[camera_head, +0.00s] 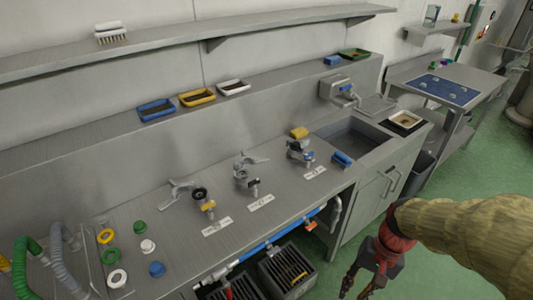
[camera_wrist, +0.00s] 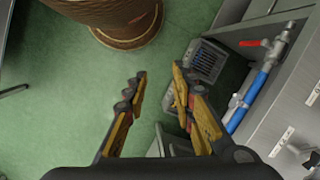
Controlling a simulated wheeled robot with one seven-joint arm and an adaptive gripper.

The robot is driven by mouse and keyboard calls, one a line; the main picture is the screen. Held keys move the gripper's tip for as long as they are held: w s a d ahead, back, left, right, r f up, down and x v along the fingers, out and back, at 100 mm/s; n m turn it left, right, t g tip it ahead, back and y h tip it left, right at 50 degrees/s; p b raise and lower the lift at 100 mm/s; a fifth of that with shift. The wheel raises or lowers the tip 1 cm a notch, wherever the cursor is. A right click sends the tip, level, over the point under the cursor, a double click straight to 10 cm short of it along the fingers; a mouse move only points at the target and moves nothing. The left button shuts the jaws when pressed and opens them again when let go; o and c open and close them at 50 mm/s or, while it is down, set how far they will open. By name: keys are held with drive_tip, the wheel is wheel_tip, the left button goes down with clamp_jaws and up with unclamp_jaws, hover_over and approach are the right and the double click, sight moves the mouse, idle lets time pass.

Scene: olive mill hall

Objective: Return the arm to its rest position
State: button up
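My arm, in a ribbed tan sleeve with a red wrist part, reaches in from the right edge of the head view. My gripper (camera_head: 364,285) hangs low at the bottom right, in front of the steel counter (camera_head: 225,235) and over the green floor. In the wrist view my gripper (camera_wrist: 159,72) points down with its two yellow and dark fingers apart. Only green floor shows between the fingertips, so it is empty. The lowest part of the gripper is near the bottom of the head view.
Valve fittings (camera_head: 204,201), rings (camera_head: 117,278) and a sink (camera_head: 350,140) are on the counter. A blue pipe (camera_wrist: 262,78) with a red handle (camera_wrist: 254,43) runs below, near a dark crate (camera_wrist: 208,60). Open floor lies right.

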drive_tip(key=s+a+r+n+t+h, duration=0.1)
drive_tip(key=a+r+n+t, duration=0.1)
drive_tip(key=r, duration=0.6)
drive_tip(key=s+a+r+n+t+h, duration=0.1)
drive_tip(key=s+r+n+t, duration=0.1)
drive_tip(key=r+t, duration=0.3)
wheel_tip(320, 180, up, 4)
drive_tip(key=shift+a+r+n, duration=0.25)
drive_tip(key=shift+a+n, duration=0.1)
drive_tip(key=shift+n, duration=0.25)
drive_tip(key=shift+a, duration=0.1)
